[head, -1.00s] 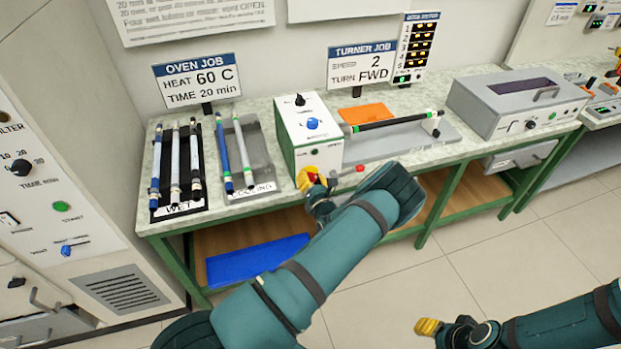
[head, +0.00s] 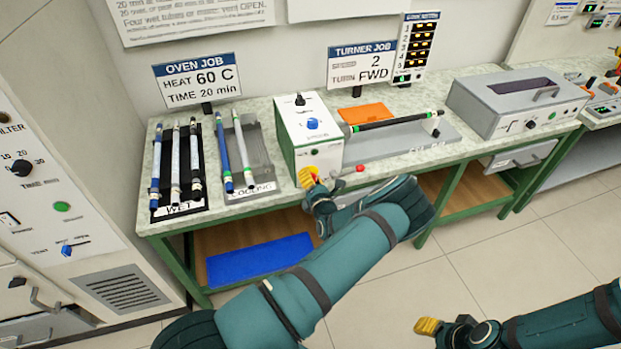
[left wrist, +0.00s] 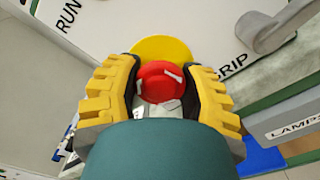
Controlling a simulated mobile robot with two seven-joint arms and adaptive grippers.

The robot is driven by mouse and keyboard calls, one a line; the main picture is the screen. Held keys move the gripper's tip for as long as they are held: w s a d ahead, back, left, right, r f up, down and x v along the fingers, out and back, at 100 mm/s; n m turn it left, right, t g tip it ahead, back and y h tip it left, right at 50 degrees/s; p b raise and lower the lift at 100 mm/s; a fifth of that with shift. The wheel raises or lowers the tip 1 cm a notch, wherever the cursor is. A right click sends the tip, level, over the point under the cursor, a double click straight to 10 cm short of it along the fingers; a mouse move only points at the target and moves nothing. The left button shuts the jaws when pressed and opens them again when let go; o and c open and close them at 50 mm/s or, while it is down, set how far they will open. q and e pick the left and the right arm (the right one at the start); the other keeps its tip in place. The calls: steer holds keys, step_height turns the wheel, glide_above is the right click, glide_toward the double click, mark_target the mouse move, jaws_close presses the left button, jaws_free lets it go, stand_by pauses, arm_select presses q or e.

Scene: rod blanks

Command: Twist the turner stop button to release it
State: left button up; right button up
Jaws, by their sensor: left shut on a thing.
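The turner stop button (left wrist: 160,82) is a red round head on a yellow disc (left wrist: 162,50), seen in the left wrist view. My left gripper (head: 309,178) is at the low front of the white turner box (head: 310,132), with its ridged yellow fingers on both sides of the red head, shut on it. In the head view the fingers largely hide the button. My right gripper (head: 428,326) is at the bottom right, away from the bench; its finger gap cannot be made out.
A dark rod (head: 395,121) extends right from the turner box above a grey plate. A small red knob (head: 360,168) is close to my left wrist. A black rack (head: 180,203) and a grey rack (head: 262,187) hold rods on the left. A grey lidded box (head: 520,95) stands right.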

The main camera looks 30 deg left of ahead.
arm_select(q)
steer(key=shift+r, duration=0.1)
steer(key=o, duration=1.2)
steer(key=v, duration=1.2)
steer(key=shift+a, duration=0.1)
